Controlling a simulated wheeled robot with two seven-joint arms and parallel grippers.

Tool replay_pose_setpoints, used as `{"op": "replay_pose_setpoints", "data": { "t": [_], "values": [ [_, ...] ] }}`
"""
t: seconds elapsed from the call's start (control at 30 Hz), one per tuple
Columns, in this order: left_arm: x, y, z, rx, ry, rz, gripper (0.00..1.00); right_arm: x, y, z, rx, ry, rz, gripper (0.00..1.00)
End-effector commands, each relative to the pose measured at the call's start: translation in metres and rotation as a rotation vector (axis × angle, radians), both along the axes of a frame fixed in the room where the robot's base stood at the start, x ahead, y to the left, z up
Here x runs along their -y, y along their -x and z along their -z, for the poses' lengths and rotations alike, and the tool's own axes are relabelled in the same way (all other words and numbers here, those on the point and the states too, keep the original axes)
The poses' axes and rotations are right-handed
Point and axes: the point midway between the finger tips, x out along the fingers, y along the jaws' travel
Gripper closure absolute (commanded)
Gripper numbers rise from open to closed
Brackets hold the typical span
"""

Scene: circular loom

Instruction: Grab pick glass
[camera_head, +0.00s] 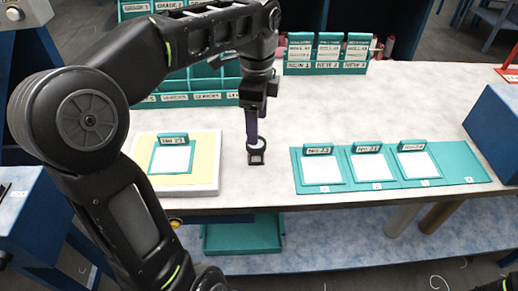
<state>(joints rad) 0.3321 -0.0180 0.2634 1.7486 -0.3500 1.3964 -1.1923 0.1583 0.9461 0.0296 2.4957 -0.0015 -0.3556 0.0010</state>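A small dark pick glass (257,156) with a round pale lens and a square base is on the pale table, right of the white tray. My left gripper (252,137) points down at it from above, its fingers at or just behind the lens. I cannot tell whether the fingers touch it or are closed on it. My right gripper is out of view; only a dark bit of what may be my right arm shows at the bottom right corner.
Left of the pick glass, a white tray (210,186) holds a yellow sheet and a labelled sample card. To the right lies a teal board (455,162) with several numbered places, three holding cards. Teal racks (328,68) stand behind. A blue box (495,130) is far right.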

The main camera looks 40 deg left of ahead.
Motion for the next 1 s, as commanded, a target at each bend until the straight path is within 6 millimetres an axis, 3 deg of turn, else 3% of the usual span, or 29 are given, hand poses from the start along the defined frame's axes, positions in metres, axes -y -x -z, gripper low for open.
{"op": "replay_pose_setpoints", "data": {
  "t": [0.2, 0.57, 0.83, 1.0],
  "values": [
    [0.000, 0.000, 0.021, -0.001, 0.000, -0.001, 0.29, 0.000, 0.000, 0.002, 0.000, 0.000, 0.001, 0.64],
    [0.000, 0.001, 0.025, -0.002, 0.000, -0.001, 0.29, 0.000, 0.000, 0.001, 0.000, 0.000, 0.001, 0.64],
    [0.000, 0.004, 0.062, -0.003, 0.000, 0.001, 0.29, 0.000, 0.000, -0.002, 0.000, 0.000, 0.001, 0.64],
    [0.000, 0.004, 0.073, 0.000, 0.000, 0.000, 0.29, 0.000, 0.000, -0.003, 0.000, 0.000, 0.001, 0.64]
  ]
}}
